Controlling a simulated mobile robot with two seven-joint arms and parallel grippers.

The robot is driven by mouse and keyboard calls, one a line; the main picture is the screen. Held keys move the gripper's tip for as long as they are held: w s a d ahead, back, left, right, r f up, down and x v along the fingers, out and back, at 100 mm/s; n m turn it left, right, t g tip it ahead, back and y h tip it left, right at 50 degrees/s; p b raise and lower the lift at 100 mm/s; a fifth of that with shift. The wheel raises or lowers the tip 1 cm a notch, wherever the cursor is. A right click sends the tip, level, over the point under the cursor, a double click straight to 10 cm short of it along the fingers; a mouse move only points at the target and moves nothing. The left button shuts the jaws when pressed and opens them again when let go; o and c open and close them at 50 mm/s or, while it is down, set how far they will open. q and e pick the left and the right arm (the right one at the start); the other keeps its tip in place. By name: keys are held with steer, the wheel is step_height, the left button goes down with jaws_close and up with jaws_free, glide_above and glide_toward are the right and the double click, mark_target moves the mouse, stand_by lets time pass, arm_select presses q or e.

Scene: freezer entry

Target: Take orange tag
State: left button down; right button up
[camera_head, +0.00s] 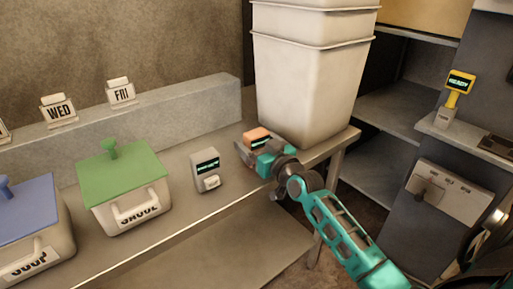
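My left gripper is not in view.
A grey display device (206,166) stands left of my gripper. Further left are a green-lidded container (125,180) and a blue-lidded one (28,220). Stacked white bins (310,90) stand close behind the gripper. A yellow device (460,83) reading READY is at right.

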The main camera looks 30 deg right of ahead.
steer(key=c, duration=0.8)
steer(key=shift+r, duration=0.15)
